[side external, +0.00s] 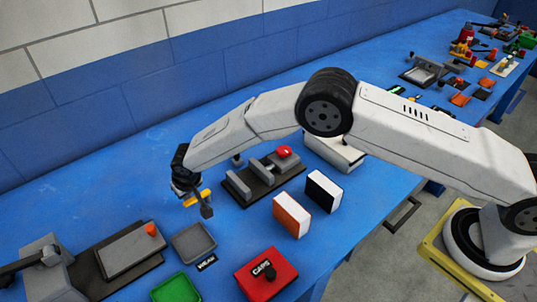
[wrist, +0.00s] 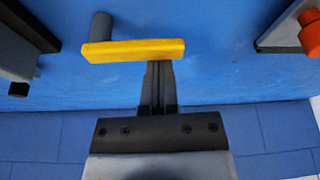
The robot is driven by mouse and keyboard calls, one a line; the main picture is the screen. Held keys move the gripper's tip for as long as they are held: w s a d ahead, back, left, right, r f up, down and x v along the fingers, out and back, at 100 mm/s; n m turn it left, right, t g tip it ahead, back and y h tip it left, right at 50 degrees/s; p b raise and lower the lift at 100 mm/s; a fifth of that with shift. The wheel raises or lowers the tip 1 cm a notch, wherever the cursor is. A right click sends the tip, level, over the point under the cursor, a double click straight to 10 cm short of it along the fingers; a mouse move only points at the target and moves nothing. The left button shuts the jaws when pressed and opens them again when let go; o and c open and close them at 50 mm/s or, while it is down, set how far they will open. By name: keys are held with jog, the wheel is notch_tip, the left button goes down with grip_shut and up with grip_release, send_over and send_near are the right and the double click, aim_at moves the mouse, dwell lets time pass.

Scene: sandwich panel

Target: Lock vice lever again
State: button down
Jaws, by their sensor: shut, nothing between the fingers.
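A yellow bar, which looks like the lever handle (side external: 197,199), shows beside my gripper (side external: 190,185) in the side view. In the wrist view the yellow bar (wrist: 133,50) lies crosswise just beyond my fingertips (wrist: 158,68), with a dark grey post (wrist: 101,26) at its left end. My gripper is shut and empty. The fingertips end at or behind the bar's edge; whether they touch it I cannot tell. A grey vice-like fixture (side external: 239,184) with a red knob (side external: 284,152) stands on a dark base to the right of my gripper.
A grey plate with an orange knob (side external: 150,229) lies at left. A grey tray (side external: 192,242), a green tray (side external: 176,288) and a red box (side external: 266,273) stand in front. Orange (side external: 291,217) and black (side external: 323,191) blocks stand at right. Blue table behind my gripper is clear.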

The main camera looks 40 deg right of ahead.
jog(key=shift+s+n, duration=0.35)
jog(key=shift+n, duration=0.35)
jog(key=shift+s+n+y, duration=0.5)
jog(key=shift+n, duration=0.5)
jog(key=shift+s+d+n+g+y, duration=0.1)
jog(key=shift+s+n+g+y, duration=0.3)
jog(key=shift+n, duration=0.7)
jog(key=shift+s+d+n+g+y, duration=0.15)
jog(key=shift+s+n, duration=0.3)
jog(key=shift+n, duration=0.65)
jog(key=shift+s+d+n+g+y, duration=0.3)
jog(key=shift+s+n, duration=0.1)
jog(key=shift+n, duration=0.55)
jog(key=shift+s+d+n+g+y, duration=0.15)
jog(key=shift+s+n+g, duration=0.15)
jog(key=shift+n, duration=0.65)
jog(key=shift+s+d+n+g, duration=0.25)
jog(key=shift+n, duration=0.55)
jog(key=shift+s+d+n+g, duration=0.2)
jog(key=shift+s+d+n, duration=0.05)
jog(key=shift+n, duration=0.55)
jog(key=shift+w, duration=0.15)
jog(key=shift+w+d, duration=0.25)
jog(key=shift+w, duration=0.35)
